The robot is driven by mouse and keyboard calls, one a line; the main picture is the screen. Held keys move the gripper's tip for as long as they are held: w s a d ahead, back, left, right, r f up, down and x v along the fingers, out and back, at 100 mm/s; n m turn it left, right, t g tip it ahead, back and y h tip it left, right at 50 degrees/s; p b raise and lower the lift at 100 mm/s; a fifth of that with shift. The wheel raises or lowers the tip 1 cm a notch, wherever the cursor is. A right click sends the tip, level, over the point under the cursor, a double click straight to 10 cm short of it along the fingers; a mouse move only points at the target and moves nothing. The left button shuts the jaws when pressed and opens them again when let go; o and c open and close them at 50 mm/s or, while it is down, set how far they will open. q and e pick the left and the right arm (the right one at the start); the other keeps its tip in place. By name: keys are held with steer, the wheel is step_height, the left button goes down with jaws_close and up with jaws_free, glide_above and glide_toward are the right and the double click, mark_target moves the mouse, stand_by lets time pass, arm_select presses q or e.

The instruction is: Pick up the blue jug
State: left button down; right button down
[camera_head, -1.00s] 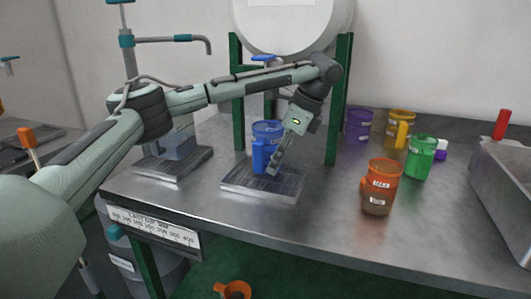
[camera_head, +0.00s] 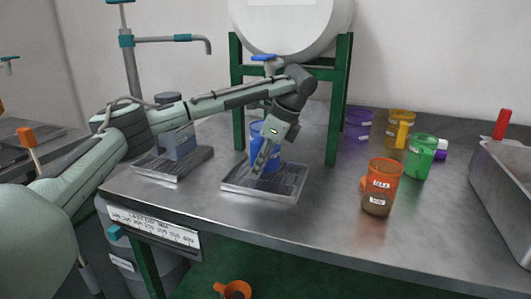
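The blue jug (camera_head: 256,135) stands upright on a metal drip tray (camera_head: 232,186), below the blue tap (camera_head: 264,57) of a large white tank. My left gripper (camera_head: 263,170) points down in front of the jug and covers part of its middle and its handle side. The fingers overlap the jug in the picture. I cannot tell whether they touch it or how far apart they are. My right gripper is not in view.
An orange jug (camera_head: 382,187), a green jug (camera_head: 421,156), a yellow jug (camera_head: 400,126) and a purple jug (camera_head: 358,124) stand on the right. Green stand legs (camera_head: 338,115) flank the blue jug. A metal basin (camera_head: 505,185) is at far right. The front middle of the bench is clear.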

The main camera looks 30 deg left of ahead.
mark_target(260, 142)
arm_select(q)
steer(key=shift+r, duration=0.2)
stand_by(0.4)
steer(key=shift+r, duration=0.2)
steer(key=r, duration=0.4)
steer(key=shift+s+a, duration=0.15)
steer(key=shift+a, duration=0.05)
steer(key=s+a+r, duration=0.4)
steer(key=s+r, duration=0.2)
steer(key=s, duration=0.4)
steer(key=shift+s+a+r, duration=0.15)
steer(key=shift+a, duration=0.15)
